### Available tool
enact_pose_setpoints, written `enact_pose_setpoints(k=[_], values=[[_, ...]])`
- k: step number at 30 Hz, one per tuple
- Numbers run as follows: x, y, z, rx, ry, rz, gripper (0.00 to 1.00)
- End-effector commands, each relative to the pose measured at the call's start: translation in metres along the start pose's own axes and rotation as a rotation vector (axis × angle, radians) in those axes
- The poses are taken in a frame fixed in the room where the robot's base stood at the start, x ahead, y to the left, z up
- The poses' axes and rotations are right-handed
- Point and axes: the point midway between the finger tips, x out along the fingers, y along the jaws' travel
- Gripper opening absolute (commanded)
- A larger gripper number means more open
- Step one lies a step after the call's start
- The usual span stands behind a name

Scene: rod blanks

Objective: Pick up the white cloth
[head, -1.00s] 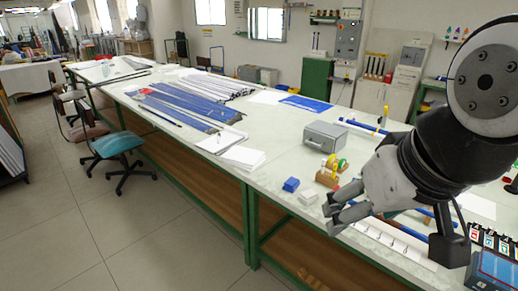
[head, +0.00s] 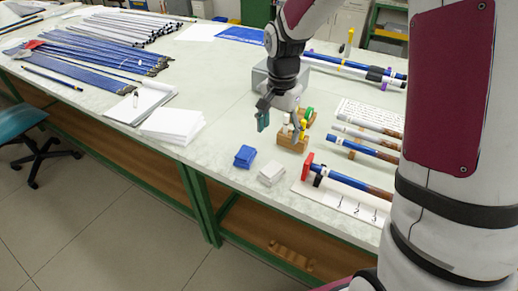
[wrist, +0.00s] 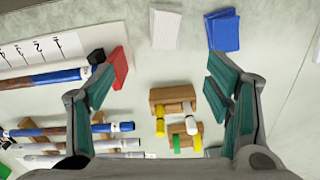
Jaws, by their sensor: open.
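The white cloth (head: 271,174) is a small folded stack lying on the pale worktop near its front edge. In the wrist view the white cloth (wrist: 165,29) is at the top middle, beyond the fingertips and between their lines. My gripper (head: 280,124) points down over the table, behind the cloth and apart from it. In the wrist view my gripper (wrist: 160,80) has its green-padded fingers wide apart with nothing held between them. A wooden block holder with coloured pegs (wrist: 172,98) shows below, between the fingers.
A folded blue cloth (head: 244,156) lies just left of the white one. A blue rod with a red end (head: 340,178) lies to the right on a marked white board (head: 345,204). A grey metal box (head: 283,87) stands behind. White paper stacks (head: 172,125) lie left.

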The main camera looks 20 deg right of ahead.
Motion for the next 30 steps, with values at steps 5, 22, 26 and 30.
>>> enact_pose_setpoints(k=[5,22,26,30], values=[[0.027,-0.008,-0.006,0.046,-0.021,0.011,0.72],[0.108,-0.008,-0.003,0.049,-0.022,0.011,0.72],[0.116,-0.008,-0.001,0.048,-0.023,0.012,0.72],[0.135,-0.010,0.005,0.047,-0.025,0.014,0.72]])
